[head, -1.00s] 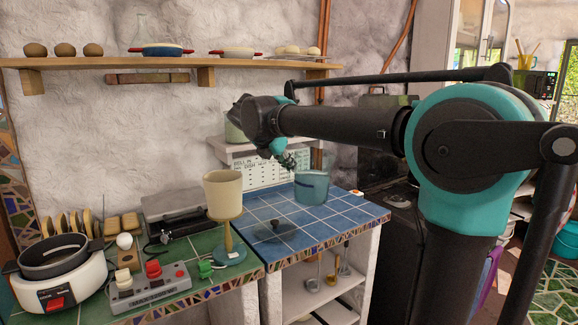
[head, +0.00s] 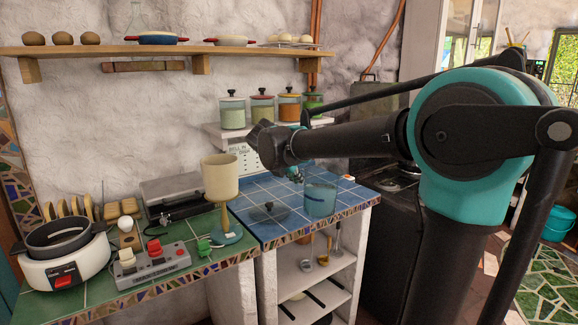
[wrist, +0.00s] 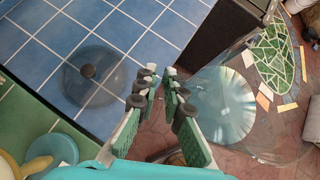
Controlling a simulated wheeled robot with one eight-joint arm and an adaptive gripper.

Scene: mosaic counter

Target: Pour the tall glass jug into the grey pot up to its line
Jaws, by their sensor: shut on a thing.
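The tall glass jug (head: 320,199) is clear with a blue-teal tint. In the head view it shows near the front edge of the blue tiles, upright as far as I can tell. In the wrist view the jug (wrist: 222,104) is on the right, over the floor past the counter's edge. My gripper (head: 296,174) is at its left, shut on it; the exact grip is unclear. My fingers (wrist: 160,85) show close together in the wrist view. A dark grey pot (head: 58,243) sits in a white cooker at the far left. Its line is not visible.
A glass lid with dark knob (head: 268,208) lies on the blue tiles (head: 262,189). Several canisters (head: 262,110) stand behind.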

